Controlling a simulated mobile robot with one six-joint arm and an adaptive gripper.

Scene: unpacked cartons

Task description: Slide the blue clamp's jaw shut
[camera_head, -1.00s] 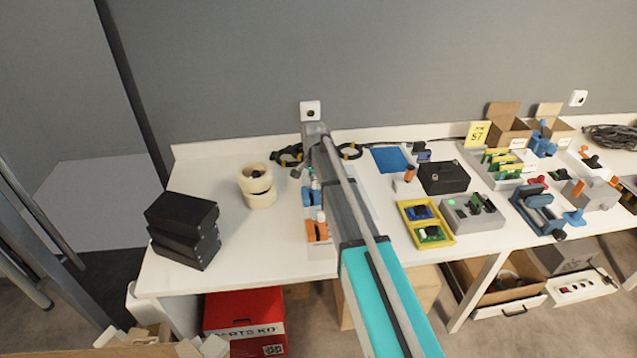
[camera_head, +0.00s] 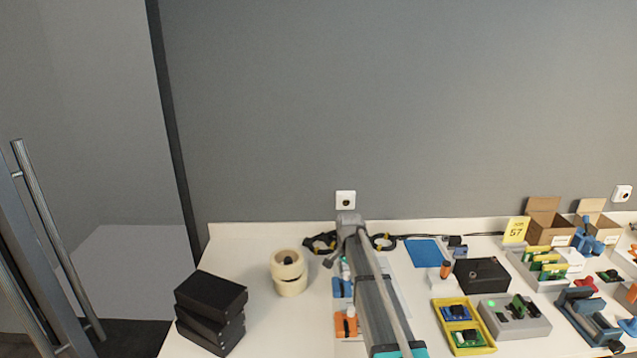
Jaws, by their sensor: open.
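I cannot tell for sure which is the blue clamp, nor how far any jaw stands open. My arm reaches from the bottom up over the table's middle. Its far joint shows near the back edge, but I see no gripper fingers.
A yellow tray (camera_head: 437,319), a grey fixture (camera_head: 487,308) and a black box (camera_head: 482,275) stand right of my arm. Open cartons (camera_head: 549,224) stand at the back right.

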